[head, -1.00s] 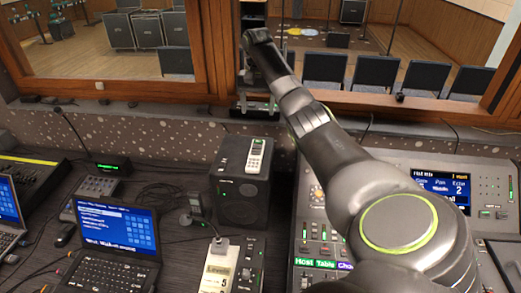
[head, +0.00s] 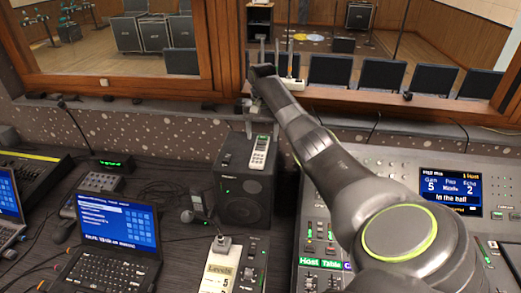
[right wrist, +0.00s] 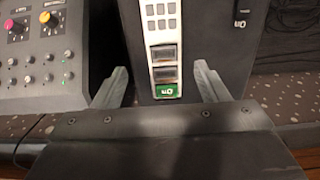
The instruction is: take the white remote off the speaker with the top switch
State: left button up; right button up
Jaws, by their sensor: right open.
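The white remote (head: 260,152) lies on top of the black speaker (head: 243,192), towards its right side. My right gripper (head: 262,132) is open and empty, just beyond the remote's far end. In the right wrist view the remote (right wrist: 162,42) lies lengthwise between the two spread fingers (right wrist: 162,78), with a gap on each side. Its green end label faces the gripper. The speaker top (right wrist: 200,40) and its switch (right wrist: 239,16) also show there. My left gripper is out of view.
A mixing desk (head: 440,175) stands right of the speaker, under my right arm. A laptop (head: 115,235), a dark handheld unit (head: 197,206) and a box with a white label (head: 218,270) stand left and in front. The window ledge (head: 130,105) runs behind.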

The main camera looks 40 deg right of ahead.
aim_at(260, 147)
jog(key=f, duration=0.1)
jog(key=f+p, duration=0.2)
jog(key=f, duration=0.1)
jog(key=shift+w+a+f, duration=0.1)
jog(key=shift+w+a, duration=0.05)
jog(key=shift+a, duration=0.15)
jog(key=shift+f, duration=0.4)
jog(key=shift+c, duration=0.2)
jog(key=c, duration=1.1)
